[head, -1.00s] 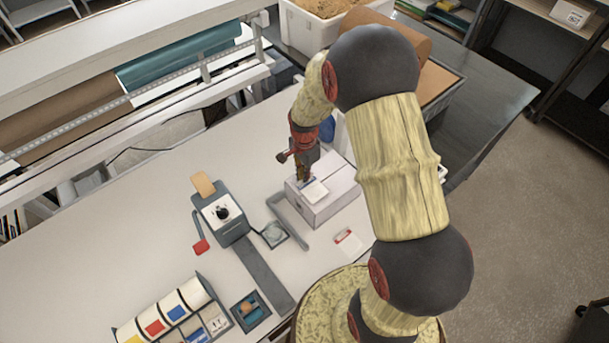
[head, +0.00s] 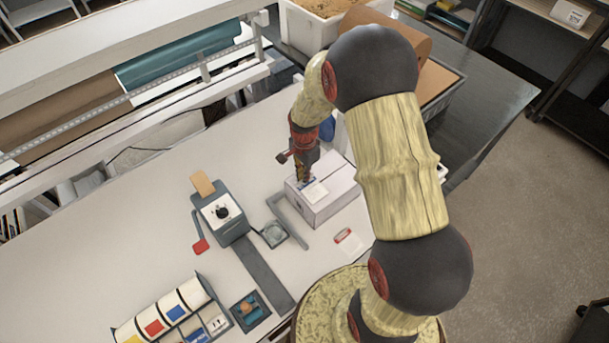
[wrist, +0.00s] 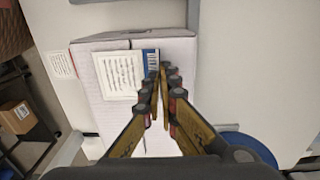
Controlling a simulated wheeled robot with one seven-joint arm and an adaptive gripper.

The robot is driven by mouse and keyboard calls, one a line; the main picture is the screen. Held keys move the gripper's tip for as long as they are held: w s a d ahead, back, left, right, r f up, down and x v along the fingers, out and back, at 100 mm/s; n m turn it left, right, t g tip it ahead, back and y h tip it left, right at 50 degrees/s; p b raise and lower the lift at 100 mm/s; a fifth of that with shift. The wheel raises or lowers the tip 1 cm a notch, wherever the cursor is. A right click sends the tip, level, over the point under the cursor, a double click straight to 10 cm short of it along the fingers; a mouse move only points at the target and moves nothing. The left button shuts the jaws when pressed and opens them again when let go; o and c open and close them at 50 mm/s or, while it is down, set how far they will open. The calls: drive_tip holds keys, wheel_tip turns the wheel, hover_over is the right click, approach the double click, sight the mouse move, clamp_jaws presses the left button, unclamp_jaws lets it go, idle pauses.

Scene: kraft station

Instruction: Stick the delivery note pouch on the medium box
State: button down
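The medium box (head: 335,199) is a closed, pale carton on the white table. It fills the middle of the wrist view (wrist: 115,120). The delivery note pouch (head: 316,192), white with printed lines and a blue strip at one end, is over the box's top face. It shows larger in the wrist view (wrist: 119,75), lying flat near the box's far edge. My gripper (head: 306,178) points down over the box. In the wrist view my gripper (wrist: 160,76) has its fingertips together at the blue strip. Whether the pouch touches the box all over is not clear.
A white and red card (head: 348,241) lies on the table beside the box. A grey angled bar (head: 287,218) runs along the box's left side. A grey dispenser (head: 222,212) and a label rack (head: 165,318) stand further left.

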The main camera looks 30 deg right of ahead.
drive_tip(key=c, duration=2.5)
unclamp_jaws()
drive_tip(key=shift+f, duration=0.1)
drive_tip(key=shift+c, duration=0.2)
drive_tip(key=o, duration=0.6)
drive_tip(key=shift+r+p, duration=1.2)
drive_tip(key=shift+r, duration=1.05)
